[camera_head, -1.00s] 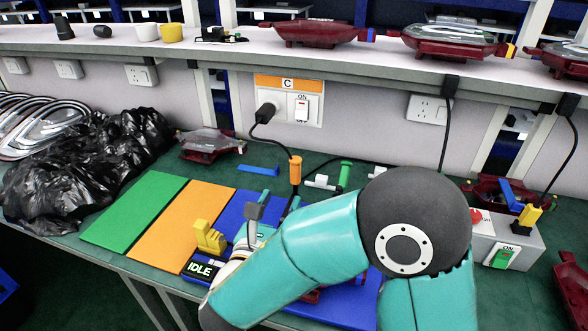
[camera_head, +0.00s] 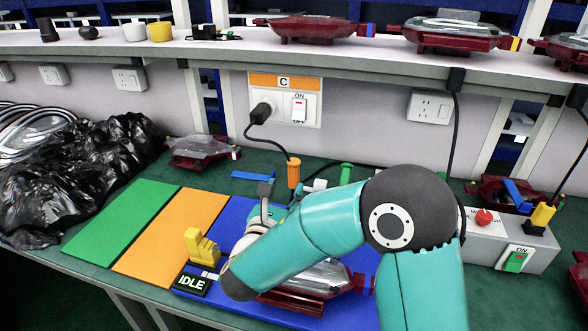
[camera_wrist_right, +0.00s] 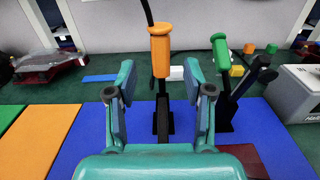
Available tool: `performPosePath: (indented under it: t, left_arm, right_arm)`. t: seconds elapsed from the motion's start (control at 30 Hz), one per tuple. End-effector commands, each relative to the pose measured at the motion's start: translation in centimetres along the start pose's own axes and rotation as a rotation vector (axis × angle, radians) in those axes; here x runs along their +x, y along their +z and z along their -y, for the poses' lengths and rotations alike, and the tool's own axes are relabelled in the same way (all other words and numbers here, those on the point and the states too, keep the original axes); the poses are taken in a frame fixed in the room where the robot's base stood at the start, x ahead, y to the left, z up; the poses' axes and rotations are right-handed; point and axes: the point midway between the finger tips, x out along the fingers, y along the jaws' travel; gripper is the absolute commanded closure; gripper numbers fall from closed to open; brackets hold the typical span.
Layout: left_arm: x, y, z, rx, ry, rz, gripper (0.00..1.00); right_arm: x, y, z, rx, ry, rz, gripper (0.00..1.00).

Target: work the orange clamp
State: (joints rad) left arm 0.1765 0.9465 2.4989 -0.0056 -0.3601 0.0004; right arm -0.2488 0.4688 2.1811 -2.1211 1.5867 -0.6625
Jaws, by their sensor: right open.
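The orange clamp's handle (camera_head: 294,172) stands upright at the back of the blue mat (camera_head: 236,210). In the right wrist view the orange handle (camera_wrist_right: 160,50) stands on a black stem and base, straight ahead of my right gripper (camera_wrist_right: 160,78). My right gripper is open. Its two fingers lie left and right of the clamp's line in that picture, and nothing is between them; I cannot tell how far the handle is beyond the tips. In the head view my right arm hides most of this gripper. My left gripper is not in view.
A green-handled clamp (camera_wrist_right: 221,60) stands to the right. A tail lamp (camera_head: 325,278) lies on the blue mat, partly behind my arm. A yellow block (camera_head: 201,246), an IDLE sign (camera_head: 190,284) and a grey switch box (camera_head: 500,240) are nearby. A black cable hangs behind the orange handle.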

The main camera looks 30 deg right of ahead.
Motion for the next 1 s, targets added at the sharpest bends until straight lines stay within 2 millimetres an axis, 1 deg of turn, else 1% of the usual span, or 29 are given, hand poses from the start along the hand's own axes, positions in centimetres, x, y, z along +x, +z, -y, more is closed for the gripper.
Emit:
performPosePath:
  t: [0.03, 0.2, 0.3, 0.4, 0.6, 0.83, 1.0]
  left_arm:
    - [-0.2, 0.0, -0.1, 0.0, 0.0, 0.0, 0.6]
    - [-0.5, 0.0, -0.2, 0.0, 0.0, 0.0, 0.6]
    - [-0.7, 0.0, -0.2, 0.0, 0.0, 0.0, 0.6]
    - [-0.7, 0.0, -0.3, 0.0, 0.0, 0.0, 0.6]
    - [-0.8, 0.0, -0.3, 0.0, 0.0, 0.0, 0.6]
    - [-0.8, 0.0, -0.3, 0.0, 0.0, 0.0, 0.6]
    - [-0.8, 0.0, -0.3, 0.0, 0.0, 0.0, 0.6]
  right_arm:
    - [1.3, 0.1, 0.1, 0.0, -0.006, 0.0, 0.48]
    - [4.6, 0.1, 0.2, 0.001, -0.005, 0.0, 0.48]
    - [6.1, 0.0, 0.1, -0.001, -0.004, 0.0, 0.48]
    - [7.2, 0.0, 0.1, -0.001, -0.003, 0.0, 0.48]
    - [8.0, 0.0, 0.1, 0.0, -0.002, 0.0, 0.48]
    - [8.0, 0.0, 0.1, 0.0, -0.002, 0.0, 0.48]
    - [8.0, 0.0, 0.1, 0.0, -0.002, 0.0, 0.76]
